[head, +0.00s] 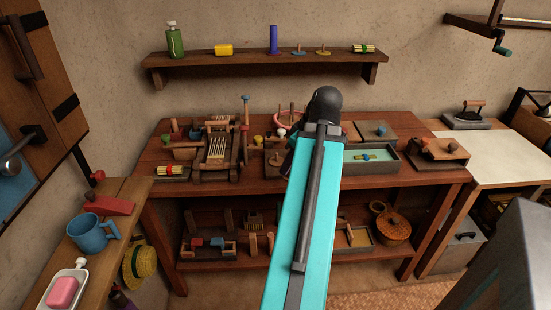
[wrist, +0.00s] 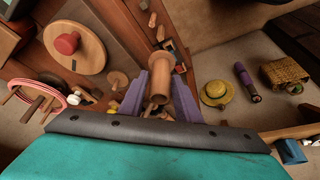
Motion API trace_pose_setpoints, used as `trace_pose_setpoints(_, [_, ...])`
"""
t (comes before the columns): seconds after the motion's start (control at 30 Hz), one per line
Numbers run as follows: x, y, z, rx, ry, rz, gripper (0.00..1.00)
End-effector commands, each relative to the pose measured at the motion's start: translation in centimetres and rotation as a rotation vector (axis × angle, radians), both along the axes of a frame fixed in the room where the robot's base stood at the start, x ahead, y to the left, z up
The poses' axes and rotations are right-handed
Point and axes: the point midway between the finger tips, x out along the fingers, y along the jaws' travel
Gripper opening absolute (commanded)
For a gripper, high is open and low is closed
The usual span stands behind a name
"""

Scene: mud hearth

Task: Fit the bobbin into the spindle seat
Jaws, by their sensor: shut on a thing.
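In the wrist view my gripper (wrist: 164,76) has its two purple fingers closed on a wooden bobbin (wrist: 158,90), with one finger on either side of it. The bobbin's round flanged end faces the camera. A small wooden disc with an upright peg (wrist: 117,82) shows just left of the fingers; I cannot tell whether it is the spindle seat. In the head view my turquoise arm covers the middle of the workbench (head: 360,185) and hides my gripper and the bobbin.
A small wooden loom (head: 217,145) and several pegged pieces stand left of my arm. A wall shelf (head: 265,57) runs behind. The wrist view shows a large round disc with a red knob (wrist: 68,43).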

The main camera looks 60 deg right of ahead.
Motion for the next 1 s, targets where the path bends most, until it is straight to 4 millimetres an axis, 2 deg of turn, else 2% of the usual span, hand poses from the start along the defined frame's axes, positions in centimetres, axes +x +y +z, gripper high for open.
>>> trace_pose_setpoints(1.0, [1.6,-1.4,0.3,0.002,-0.001,0.002,0.09])
